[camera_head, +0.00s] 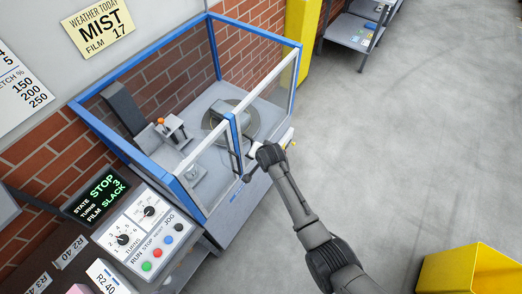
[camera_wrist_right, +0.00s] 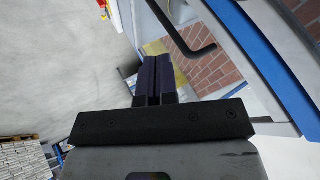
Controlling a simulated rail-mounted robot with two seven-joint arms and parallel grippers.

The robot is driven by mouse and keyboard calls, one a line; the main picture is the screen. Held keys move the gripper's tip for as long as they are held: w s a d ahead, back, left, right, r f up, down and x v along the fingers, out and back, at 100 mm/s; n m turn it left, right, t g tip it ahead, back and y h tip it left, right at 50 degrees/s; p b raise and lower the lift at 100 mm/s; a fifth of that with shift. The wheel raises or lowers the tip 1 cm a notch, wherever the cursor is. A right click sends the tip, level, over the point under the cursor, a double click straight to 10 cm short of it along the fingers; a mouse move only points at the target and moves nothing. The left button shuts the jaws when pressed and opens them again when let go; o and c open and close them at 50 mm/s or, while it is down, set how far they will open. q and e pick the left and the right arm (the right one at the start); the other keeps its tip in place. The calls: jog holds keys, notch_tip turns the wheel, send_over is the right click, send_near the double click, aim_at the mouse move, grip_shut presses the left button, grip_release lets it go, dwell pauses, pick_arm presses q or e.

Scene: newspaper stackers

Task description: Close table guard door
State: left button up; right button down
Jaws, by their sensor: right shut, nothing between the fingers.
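The table guard (camera_head: 138,150) is a blue-framed enclosure with clear panels, at the upper middle of the head view. Its front has two clear, pale-edged panels meeting near a blue upright (camera_head: 234,136). I cannot tell how far the door stands from closed. A black bar handle (camera_head: 240,166) is on the front; it also shows in the wrist view (camera_wrist_right: 188,42). My right gripper (camera_head: 262,158) is in front of the guard, just right of the handle. In the wrist view its fingers (camera_wrist_right: 157,62) are together and empty, apart from the handle. My left gripper is out of view.
A round turntable (camera_head: 245,125) sits inside the guard. A control panel (camera_head: 145,228) with knobs and colored buttons stands at its lower left. A yellow bin (camera_head: 455,270) is at lower right. The grey floor (camera_head: 420,140) to the right is mostly clear.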

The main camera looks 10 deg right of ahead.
jog(key=a+v, duration=0.1)
jog(key=v, duration=0.7)
jog(key=shift+s+a, duration=0.2)
jog(key=shift+a, duration=0.2)
jog(key=s+d+r+n+t, duration=0.1)
jog(key=s+d+r+n, duration=0.3)
jog(key=r, duration=0.3)
jog(key=s+d+r+n+t, duration=0.1)
jog(key=s+d+r+n, duration=0.3)
jog(key=r, duration=0.3)
jog(key=s+d+f+g+p, duration=0.1)
jog(key=s+f, duration=0.3)
jog(key=s, duration=0.6)
jog(key=s+d+f+g+h, duration=0.1)
jog(key=s+d+f+g, duration=0.2)
jog(key=s, duration=0.7)
jog(key=s+d+f+g+p, duration=0.1)
jog(key=s+d+f+g, duration=0.1)
jog(key=s+d+f, duration=0.2)
jog(key=s+f, duration=0.3)
jog(key=s, duration=0.4)
jog(key=shift+h+p, duration=0.3)
jog(key=shift+p, duration=0.05)
